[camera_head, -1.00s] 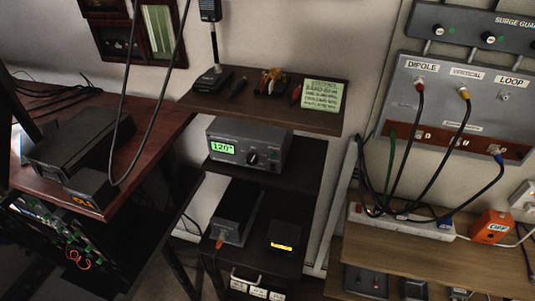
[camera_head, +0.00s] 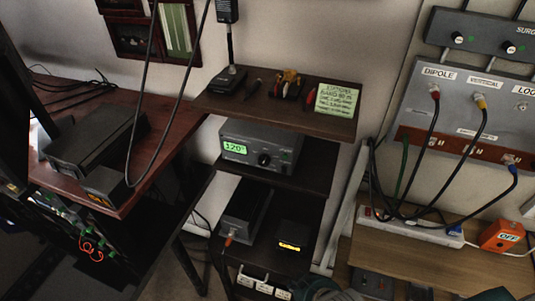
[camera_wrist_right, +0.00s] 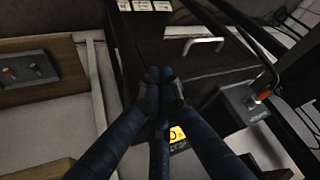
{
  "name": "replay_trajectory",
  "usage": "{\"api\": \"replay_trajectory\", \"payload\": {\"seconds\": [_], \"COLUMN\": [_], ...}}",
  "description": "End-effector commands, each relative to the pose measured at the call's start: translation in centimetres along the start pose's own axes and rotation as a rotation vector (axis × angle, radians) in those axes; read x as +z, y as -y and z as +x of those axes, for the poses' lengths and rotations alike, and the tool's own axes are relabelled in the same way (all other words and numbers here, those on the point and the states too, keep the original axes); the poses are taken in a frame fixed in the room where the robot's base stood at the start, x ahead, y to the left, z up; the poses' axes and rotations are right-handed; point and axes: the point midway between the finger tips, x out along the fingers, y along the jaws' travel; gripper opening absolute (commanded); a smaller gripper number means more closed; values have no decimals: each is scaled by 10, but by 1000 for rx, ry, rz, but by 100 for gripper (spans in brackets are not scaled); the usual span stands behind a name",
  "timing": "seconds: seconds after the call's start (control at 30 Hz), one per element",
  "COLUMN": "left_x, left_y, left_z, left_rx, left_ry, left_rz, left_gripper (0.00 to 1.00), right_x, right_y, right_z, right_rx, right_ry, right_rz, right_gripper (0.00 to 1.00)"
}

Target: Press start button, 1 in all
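No button with a readable "start" label shows. The grey tuner box (camera_head: 262,146) with a green display (camera_head: 236,148) and a dark knob (camera_head: 264,160) stands on the middle shelf. A small black box (camera_head: 292,237) with a lit yellow display sits on the lower shelf; its display peeks out behind my fingers in the right wrist view (camera_wrist_right: 178,135). My right gripper (camera_head: 322,289) is at the bottom edge of the head view, low in front of the shelves. In the right wrist view its fingertips (camera_wrist_right: 160,88) are together with nothing visible between them. My left gripper is not in view.
A metal handle (camera_wrist_right: 204,45) and white labels (camera_wrist_right: 141,5) lie beyond my fingertips. A dark box with an orange plug (camera_wrist_right: 255,105) is on the right. The antenna panel (camera_head: 460,110) with cables stands above the wooden bench (camera_head: 415,255) and orange switch box (camera_head: 502,235).

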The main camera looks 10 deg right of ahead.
Motion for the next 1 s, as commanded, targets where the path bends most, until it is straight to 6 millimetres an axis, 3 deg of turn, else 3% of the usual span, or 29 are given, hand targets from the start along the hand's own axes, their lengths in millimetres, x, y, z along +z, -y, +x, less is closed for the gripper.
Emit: {"api": "replay_trajectory", "payload": {"seconds": [0.27,0.5,0.73,0.87,1.0], "left_x": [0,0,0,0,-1], "left_y": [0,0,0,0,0], "left_z": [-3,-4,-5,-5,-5], "left_rx": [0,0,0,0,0], "left_ry": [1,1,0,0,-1], "left_rz": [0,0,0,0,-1], "left_gripper": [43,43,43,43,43], "right_x": [-105,-193,-235,-243,-245], "right_y": [45,72,72,70,69], "right_z": [-41,-108,-172,-190,-196], "right_rx": [-165,-406,-594,-646,-662], "right_ry": [-361,-744,-988,-1051,-1070], "right_rz": [206,477,660,707,720], "right_gripper": [0,0,0,0,0]}}
